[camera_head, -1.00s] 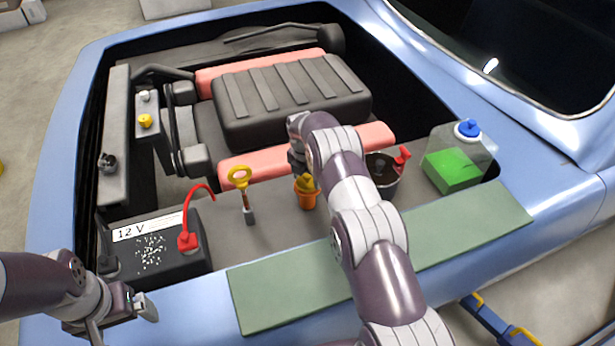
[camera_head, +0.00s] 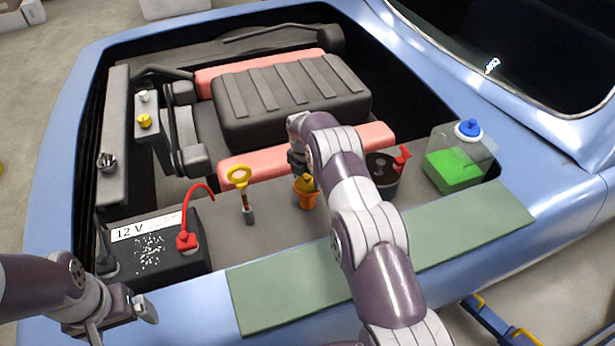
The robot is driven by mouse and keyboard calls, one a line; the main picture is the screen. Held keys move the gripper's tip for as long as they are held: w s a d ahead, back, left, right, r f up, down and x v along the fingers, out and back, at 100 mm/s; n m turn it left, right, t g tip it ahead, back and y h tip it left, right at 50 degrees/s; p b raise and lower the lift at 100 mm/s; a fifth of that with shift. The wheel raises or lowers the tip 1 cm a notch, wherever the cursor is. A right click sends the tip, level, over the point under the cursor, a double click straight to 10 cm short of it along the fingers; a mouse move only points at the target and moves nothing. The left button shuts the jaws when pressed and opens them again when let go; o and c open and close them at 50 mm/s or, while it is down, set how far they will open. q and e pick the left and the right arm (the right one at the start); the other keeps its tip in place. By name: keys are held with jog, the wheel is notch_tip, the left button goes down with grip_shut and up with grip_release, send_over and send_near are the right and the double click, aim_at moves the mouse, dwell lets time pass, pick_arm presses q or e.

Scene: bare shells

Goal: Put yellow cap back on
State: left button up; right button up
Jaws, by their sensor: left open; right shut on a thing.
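The yellow cap (camera_head: 305,183) sits at the mouth of an orange filler neck (camera_head: 307,200) in the engine bay. I cannot tell whether it is seated fully. My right gripper (camera_head: 299,168) is above it, pointing down and shut on the cap. Its own wrist and forearm partly hide the fingers. My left gripper (camera_head: 124,318) is open and empty, low at the left, over the car's front edge near the battery.
A 12 V battery (camera_head: 150,245) with a red cable and a yellow-ringed dipstick (camera_head: 239,178) stand to the left. A dark round pot (camera_head: 381,178) and a green-fluid tank (camera_head: 456,168) with a blue cap are to the right. A green mat (camera_head: 290,290) lies in front.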

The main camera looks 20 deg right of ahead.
jog(key=shift+b, duration=0.3)
dwell(0.5)
jog(key=o, duration=1.2)
jog(key=shift+r, duration=0.15)
jog(key=shift+r+p, duration=1.9)
jog(key=shift+r, duration=1.55)
grip_shut()
jog(key=shift+f, duration=0.2)
